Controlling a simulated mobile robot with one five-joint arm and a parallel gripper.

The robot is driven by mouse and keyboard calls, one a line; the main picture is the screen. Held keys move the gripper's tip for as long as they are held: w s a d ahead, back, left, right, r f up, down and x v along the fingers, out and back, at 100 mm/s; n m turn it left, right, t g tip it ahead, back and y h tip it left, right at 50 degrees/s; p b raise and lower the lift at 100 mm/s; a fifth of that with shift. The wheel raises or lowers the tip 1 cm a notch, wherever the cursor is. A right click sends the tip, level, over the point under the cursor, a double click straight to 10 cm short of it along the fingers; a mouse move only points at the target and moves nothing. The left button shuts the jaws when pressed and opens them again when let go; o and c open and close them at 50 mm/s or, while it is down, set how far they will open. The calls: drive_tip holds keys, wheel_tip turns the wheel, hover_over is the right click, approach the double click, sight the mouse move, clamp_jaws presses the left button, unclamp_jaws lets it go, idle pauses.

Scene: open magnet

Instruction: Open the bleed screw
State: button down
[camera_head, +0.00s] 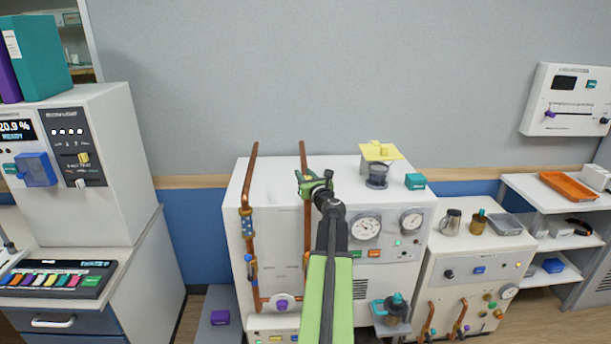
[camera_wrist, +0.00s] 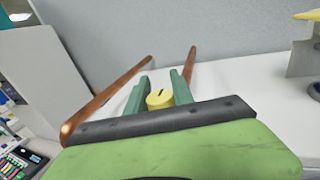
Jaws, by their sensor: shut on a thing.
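The bleed screw (camera_wrist: 159,99) is a small yellow round head with a dark slot, seen in the wrist view between the two green fingers. My gripper (camera_wrist: 159,91) is shut on it, with one finger at each side. In the head view my gripper (camera_head: 311,179) is at the upper part of the right copper pipe (camera_head: 307,222), over the top of the white cabinet (camera_head: 265,190). The screw cannot be made out in that view, where the fingers cover it.
The left copper pipe (camera_head: 247,200) rises nearby at the cabinet's left. A yellow-topped fitting (camera_head: 380,151) and a teal block (camera_head: 415,181) are on the cabinet top to the right. Gauges (camera_head: 366,227) are on the front.

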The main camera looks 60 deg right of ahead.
drive_tip(key=shift+n+y, duration=0.3)
drive_tip(key=shift+y, duration=0.1)
drive_tip(key=shift+a+n+g+y, duration=0.15)
drive_tip(key=shift+a+n+y, duration=0.45)
drive_tip(key=shift+n+y, duration=2.45)
drive_tip(key=shift+a+n+g+y, duration=0.2)
drive_tip(key=shift+a+n+y, duration=0.35)
drive_tip(key=shift+n+y, duration=2.5)
drive_tip(key=shift+a+n+g+y, duration=0.15)
drive_tip(key=shift+a+n+y, duration=0.85)
drive_tip(key=shift+y, duration=3.7)
drive_tip(key=shift+d+n, duration=0.35)
drive_tip(key=shift+n, duration=0.15)
drive_tip(key=c, duration=1.1)
unclamp_jaws()
